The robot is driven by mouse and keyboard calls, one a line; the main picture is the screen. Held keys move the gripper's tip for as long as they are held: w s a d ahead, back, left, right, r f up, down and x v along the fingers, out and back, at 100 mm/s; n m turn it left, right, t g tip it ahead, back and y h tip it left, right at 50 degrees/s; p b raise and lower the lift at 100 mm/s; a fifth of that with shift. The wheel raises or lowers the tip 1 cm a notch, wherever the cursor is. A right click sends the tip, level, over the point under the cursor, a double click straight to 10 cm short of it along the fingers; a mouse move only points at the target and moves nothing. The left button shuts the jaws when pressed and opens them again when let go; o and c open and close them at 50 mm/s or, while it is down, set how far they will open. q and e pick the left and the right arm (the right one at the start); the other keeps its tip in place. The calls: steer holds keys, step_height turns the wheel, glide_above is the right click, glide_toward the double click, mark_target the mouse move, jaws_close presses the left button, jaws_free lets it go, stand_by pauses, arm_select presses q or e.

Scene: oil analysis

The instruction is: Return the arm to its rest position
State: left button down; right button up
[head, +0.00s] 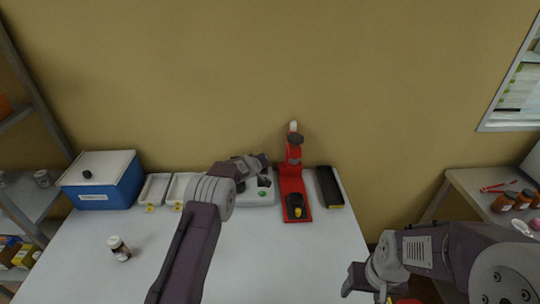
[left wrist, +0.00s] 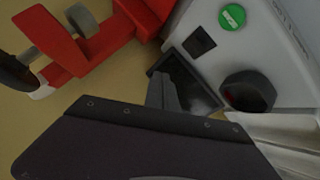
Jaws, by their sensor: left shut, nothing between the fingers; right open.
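My left arm reaches from the bottom of the head view to the back of the table. Its gripper (head: 257,163) is over a light grey device (head: 260,201), partly hiding it. In the left wrist view the shut, empty fingers (left wrist: 164,92) appear in front of the device's dark panel; I cannot tell whether they touch it. A green button (left wrist: 232,17) and a black knob (left wrist: 248,88) show on the device. My right gripper (head: 355,281) is open and empty, low at the right, beyond the table's right edge.
A red stand (head: 291,182) is just right of the device, with a black tray (head: 329,187) beside it. White trays (head: 155,188) and a blue-white box (head: 103,181) stand left. A small bottle (head: 119,248) is at front left. The table's front right (head: 290,260) is clear.

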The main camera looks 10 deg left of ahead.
arm_select(q)
step_height(320, 180, up, 7)
steer(key=w+t, duration=0.1)
steer(key=s+r+m, duration=0.2)
steer(key=s+r, duration=0.7)
steer(key=r, duration=0.1)
steer(key=s+f+m+g, duration=0.1)
steer(key=s+f+g, duration=0.2)
steer(key=s, duration=1)
steer(key=s+a+f+m+g, duration=0.1)
steer(key=s+f, duration=0.5)
steer(key=s, duration=0.6)
steer(key=s+a+f+m+g, duration=0.1)
steer(key=s+f+m+g, duration=0.2)
steer(key=s, duration=1)
step_height(320, 180, down, 3)
steer(key=g, duration=0.3)
steer(key=shift+s+a+r+y, duration=0.2)
steer(key=shift+s+y, duration=0.15)
steer(key=shift+y, duration=0.05)
